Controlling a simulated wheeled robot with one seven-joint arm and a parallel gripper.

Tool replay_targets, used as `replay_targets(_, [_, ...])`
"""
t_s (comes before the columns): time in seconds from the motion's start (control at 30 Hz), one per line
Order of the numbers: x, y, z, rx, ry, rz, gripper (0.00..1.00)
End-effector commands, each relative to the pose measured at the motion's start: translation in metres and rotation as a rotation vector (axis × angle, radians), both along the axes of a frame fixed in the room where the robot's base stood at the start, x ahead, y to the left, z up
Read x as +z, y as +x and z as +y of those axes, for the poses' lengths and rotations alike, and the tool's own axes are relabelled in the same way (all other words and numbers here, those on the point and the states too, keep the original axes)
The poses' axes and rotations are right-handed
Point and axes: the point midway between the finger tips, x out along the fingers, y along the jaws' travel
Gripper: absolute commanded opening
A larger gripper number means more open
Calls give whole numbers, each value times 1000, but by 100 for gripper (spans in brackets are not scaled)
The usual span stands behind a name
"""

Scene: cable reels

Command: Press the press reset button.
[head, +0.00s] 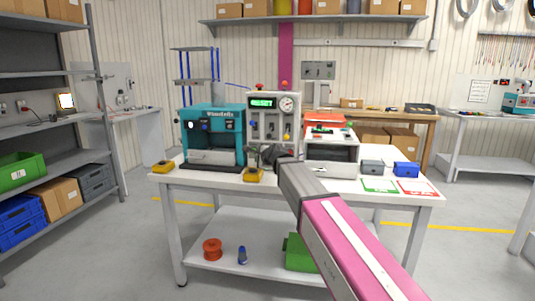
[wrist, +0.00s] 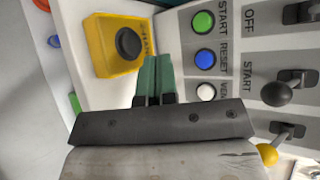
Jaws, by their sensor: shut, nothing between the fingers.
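The blue button labelled RESET (wrist: 204,58) sits on a grey control panel (wrist: 235,45) in the wrist view. It lies between a green START button (wrist: 203,23) and a white button (wrist: 206,92). My gripper (wrist: 156,60) is shut and empty, its green fingertips left of the blue button in the picture and apart from it. In the head view my gripper (head: 256,156) is low in front of the grey panel unit (head: 272,130), whose green display (head: 262,103) appears to read RESET. The panel's small buttons are hard to make out there.
A yellow box with a black button (wrist: 113,58) is close to my fingertips. Black levers (wrist: 276,94) and a yellow knob (wrist: 267,155) stick out from the panel. A teal machine (head: 213,135) stands left of the panel, a white unit (head: 332,152) right, on the table (head: 215,180).

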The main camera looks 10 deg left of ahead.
Motion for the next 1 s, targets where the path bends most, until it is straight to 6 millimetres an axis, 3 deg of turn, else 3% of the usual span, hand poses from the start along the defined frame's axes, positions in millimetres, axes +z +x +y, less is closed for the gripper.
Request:
replay_targets(0.37, [0,8,0,0,0,0,0])
replay_targets(1.0, [0,80,-6,0,-2,0,0])
